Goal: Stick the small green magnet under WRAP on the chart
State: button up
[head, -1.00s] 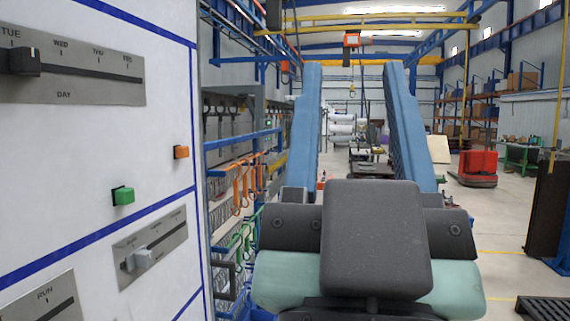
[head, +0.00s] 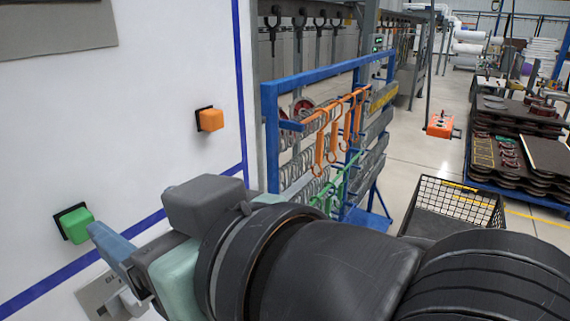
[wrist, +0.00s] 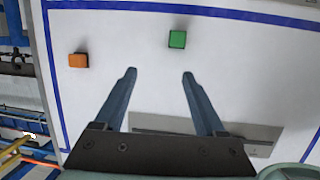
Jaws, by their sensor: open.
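The small green magnet (head: 75,223) sits on the white chart (head: 150,95) at the lower left of the head view. It also shows in the wrist view (wrist: 177,39), beyond my fingertips and nearer the right one. My gripper (wrist: 158,73) is open and empty, with its two blue fingers pointing toward the chart. In the head view my gripper (head: 95,232) is just right of the green magnet, and one finger hides the other. I cannot tell whether it touches the chart. The word WRAP is not readable in these frames.
An orange magnet (head: 209,120) sits higher on the chart, also seen in the wrist view (wrist: 78,60). A grey slider plate (head: 105,294) is below the gripper. A blue rack with orange hooks (head: 333,140) and a black wire crate (head: 455,205) stand to the right.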

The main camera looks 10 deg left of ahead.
aim_at(85, 229)
jog(key=a+f+p, duration=0.1)
jog(key=a, duration=0.2)
jog(key=w+a+f+g+p, duration=0.1)
jog(key=a+f, duration=0.1)
jog(key=a, duration=0.2)
jog(key=w+a+f+n+g+p, duration=0.1)
jog(key=a+f+p, duration=0.1)
jog(key=a, duration=0.2)
jog(key=shift+w+f, duration=0.1)
jog(key=shift+w, duration=0.05)
jog(key=shift+w+a+f, duration=0.15)
jog(key=shift+a+f, duration=0.05)
jog(key=shift+a, duration=0.05)
grip_shut()
dwell(0.4)
jog(key=shift+d, duration=0.2)
jog(key=s+d, duration=0.2)
jog(key=d, duration=0.4)
jog(key=shift+s, duration=0.35)
dwell(1.0)
